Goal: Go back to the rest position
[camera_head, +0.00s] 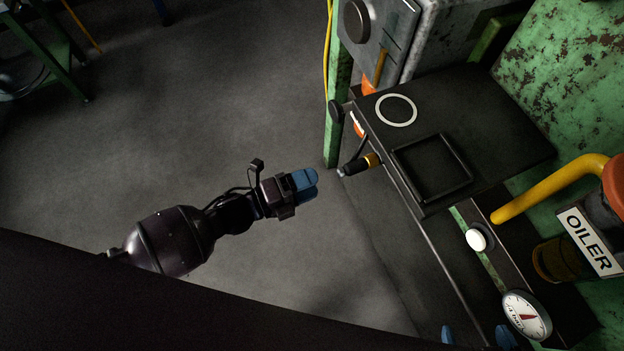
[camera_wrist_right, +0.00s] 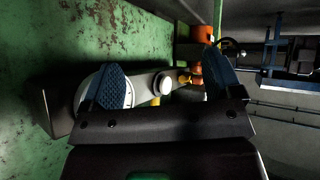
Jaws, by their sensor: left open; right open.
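My left gripper (camera_head: 304,184) has blue fingertips and hangs over the bare floor, left of the dark bench, apart from everything. It is open and appears empty. My right gripper (camera_head: 477,337) shows only as two blue fingertips at the bottom edge of the head view, left of the round gauge (camera_head: 527,315). In the right wrist view my right gripper (camera_wrist_right: 163,78) is open, its blue fingers wide apart. Nothing is held there.
The dark bench top (camera_head: 500,130) carries a white ring (camera_head: 396,110) and a square frame (camera_head: 404,166). A dark handle with a brass collar (camera_head: 371,160) sticks out from its left edge. A yellow pipe (camera_head: 550,186) and an OILER sign (camera_head: 588,242) stand right. Open floor lies left.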

